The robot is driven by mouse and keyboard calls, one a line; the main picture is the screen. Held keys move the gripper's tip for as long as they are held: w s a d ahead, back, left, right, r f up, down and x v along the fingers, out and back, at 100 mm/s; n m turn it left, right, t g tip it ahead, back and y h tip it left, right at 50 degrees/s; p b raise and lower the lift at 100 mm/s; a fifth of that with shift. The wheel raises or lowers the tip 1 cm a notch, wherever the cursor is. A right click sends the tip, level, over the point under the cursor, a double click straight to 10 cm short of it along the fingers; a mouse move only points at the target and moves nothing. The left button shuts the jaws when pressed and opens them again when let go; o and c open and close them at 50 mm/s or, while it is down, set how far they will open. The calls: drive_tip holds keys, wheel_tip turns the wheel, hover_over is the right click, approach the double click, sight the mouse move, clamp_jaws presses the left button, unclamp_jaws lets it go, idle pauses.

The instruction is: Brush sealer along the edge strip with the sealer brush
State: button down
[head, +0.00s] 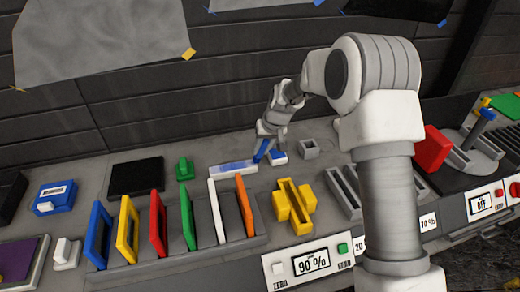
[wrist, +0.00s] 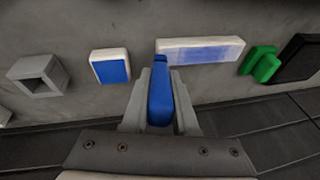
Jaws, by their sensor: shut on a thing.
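My gripper (wrist: 160,92) is shut on the blue sealer brush (wrist: 160,105), which points away from the wrist, toward the bench. In the head view the brush (head: 262,149) is partly hidden by the gripper (head: 269,138). The edge strip (wrist: 201,51) is a pale bar with a translucent blue band along its middle. It lies on the grey bench, and it also shows in the head view (head: 233,168). The brush's tip is at the strip's end nearest the blue-and-white block. I cannot tell whether it touches the strip.
A blue-and-white block (wrist: 111,67) and a hollow grey square holder (wrist: 38,80) stand beside the brush. A green block (head: 185,168) and a black pad (head: 136,177) lie beyond the strip's other end. A rack of coloured frames (head: 182,240) and a yellow fixture (head: 294,205) stand in front.

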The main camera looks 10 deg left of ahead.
wheel_tip(320, 180, up, 2)
drive_tip(key=shift+w+r, duration=0.1)
drive_tip(key=shift+r, duration=0.1)
drive_tip(key=shift+s+a+r+p, duration=0.15)
drive_tip(key=shift+s+r+p, duration=0.1)
drive_tip(key=shift+p, duration=0.1)
drive_tip(key=shift+r, duration=0.4)
drive_tip(key=shift+w+r+p, duration=0.1)
drive_tip(key=shift+r+p, duration=1.2)
drive_tip(key=shift+r, duration=0.95)
drive_tip(key=shift+f+b, duration=0.55)
drive_tip(key=shift+f, duration=0.1)
drive_tip(key=shift+r, duration=0.1)
drive_tip(key=shift+a, duration=0.25)
